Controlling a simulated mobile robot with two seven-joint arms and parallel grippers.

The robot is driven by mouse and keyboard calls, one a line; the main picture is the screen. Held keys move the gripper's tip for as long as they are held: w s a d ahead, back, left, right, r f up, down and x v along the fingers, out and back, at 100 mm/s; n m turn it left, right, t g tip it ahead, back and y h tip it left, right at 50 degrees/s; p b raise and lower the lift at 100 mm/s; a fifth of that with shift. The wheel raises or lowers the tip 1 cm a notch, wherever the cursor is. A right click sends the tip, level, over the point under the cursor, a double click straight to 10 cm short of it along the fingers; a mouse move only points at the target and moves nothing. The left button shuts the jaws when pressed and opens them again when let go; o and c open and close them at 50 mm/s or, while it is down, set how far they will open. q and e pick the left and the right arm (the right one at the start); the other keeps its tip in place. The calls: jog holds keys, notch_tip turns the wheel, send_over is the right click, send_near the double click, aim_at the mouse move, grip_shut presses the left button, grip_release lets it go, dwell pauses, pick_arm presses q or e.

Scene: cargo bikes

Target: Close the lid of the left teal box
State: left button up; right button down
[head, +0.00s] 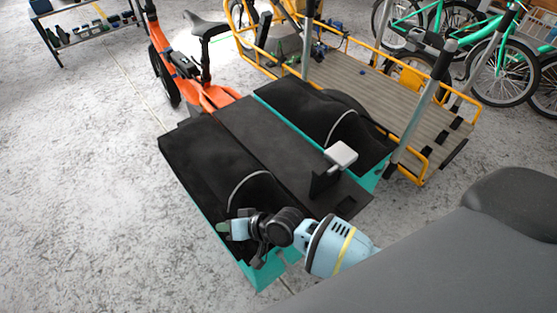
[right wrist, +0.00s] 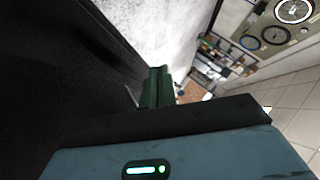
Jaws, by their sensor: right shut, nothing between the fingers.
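The left teal box (head: 262,277) is on the cargo bike, its teal wall showing along the left and front sides. Its black lid (head: 205,160) lies over the top and looks down or nearly so; whether it sits fully flush I cannot tell. A thin pale curved strip runs across it. My right gripper (head: 230,229) is shut and empty, at the lid's front part; contact is not clear. In the right wrist view the green fingers (right wrist: 156,88) are together beside a dark surface (right wrist: 60,80), seemingly the lid. My left gripper is not in view.
A second teal box (head: 376,178) with a black lid (head: 330,115) stands to the right, beyond a dark middle panel (head: 270,145). A yellow-railed bike bed (head: 385,95) is behind. The floor at left is clear.

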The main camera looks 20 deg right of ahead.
pick_arm(q)
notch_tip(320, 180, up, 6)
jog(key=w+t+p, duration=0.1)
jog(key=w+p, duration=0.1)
jog(key=p, duration=0.3)
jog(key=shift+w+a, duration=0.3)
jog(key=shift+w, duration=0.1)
pick_arm(e)
jog(key=s+r, duration=0.7)
jog(key=r, duration=0.3)
jog(key=shift+r, duration=0.35)
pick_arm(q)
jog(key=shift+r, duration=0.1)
pick_arm(e)
jog(key=shift+s+a, duration=0.1)
jog(key=shift+a, duration=0.05)
